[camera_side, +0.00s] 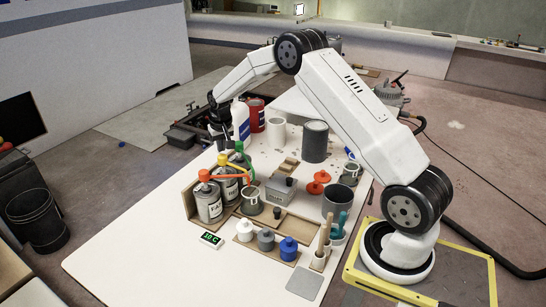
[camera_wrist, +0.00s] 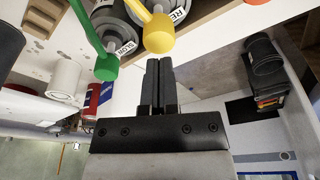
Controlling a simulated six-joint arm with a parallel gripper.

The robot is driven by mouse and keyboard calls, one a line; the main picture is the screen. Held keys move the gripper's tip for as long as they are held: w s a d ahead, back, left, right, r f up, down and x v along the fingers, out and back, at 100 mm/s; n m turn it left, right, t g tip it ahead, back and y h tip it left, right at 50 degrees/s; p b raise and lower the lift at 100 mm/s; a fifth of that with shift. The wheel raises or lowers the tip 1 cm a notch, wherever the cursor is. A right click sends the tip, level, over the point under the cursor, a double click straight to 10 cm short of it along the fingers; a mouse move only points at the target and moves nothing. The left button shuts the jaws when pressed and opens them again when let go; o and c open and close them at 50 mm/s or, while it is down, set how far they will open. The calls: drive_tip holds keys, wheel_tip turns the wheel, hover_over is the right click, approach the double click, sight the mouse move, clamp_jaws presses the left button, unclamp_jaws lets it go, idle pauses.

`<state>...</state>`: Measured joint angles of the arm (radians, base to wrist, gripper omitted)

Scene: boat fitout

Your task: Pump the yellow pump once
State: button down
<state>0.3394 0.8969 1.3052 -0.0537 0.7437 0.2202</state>
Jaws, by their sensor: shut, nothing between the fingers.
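The yellow pump (camera_side: 223,160) tops a grey labelled bottle in a wooden rack, between the red pump (camera_side: 204,175) and the green pump (camera_side: 239,147). In the wrist view the yellow pump head (camera_wrist: 158,34) is just beyond my fingertips, with the green pump (camera_wrist: 106,67) to its left. My gripper (camera_side: 223,146) points down, close above or behind the yellow pump in the side view. Its fingers are shut together and empty, as the wrist view also shows (camera_wrist: 158,64). I cannot tell whether the fingertips touch the yellow pump.
A white jug (camera_side: 241,120) and a red can (camera_side: 257,115) stand behind the rack. A grey pot (camera_side: 250,201) stands beside it under the pump spouts. Lidded jars (camera_side: 266,241) and a scale display (camera_side: 210,239) are in front. The table's front left is clear.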

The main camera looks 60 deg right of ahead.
sight(223, 156)
drive_tip(key=shift+f, duration=2.25)
drive_tip(key=shift+r, duration=2.35)
drive_tip(key=shift+r, duration=0.1)
drive_tip(key=shift+r, duration=1.45)
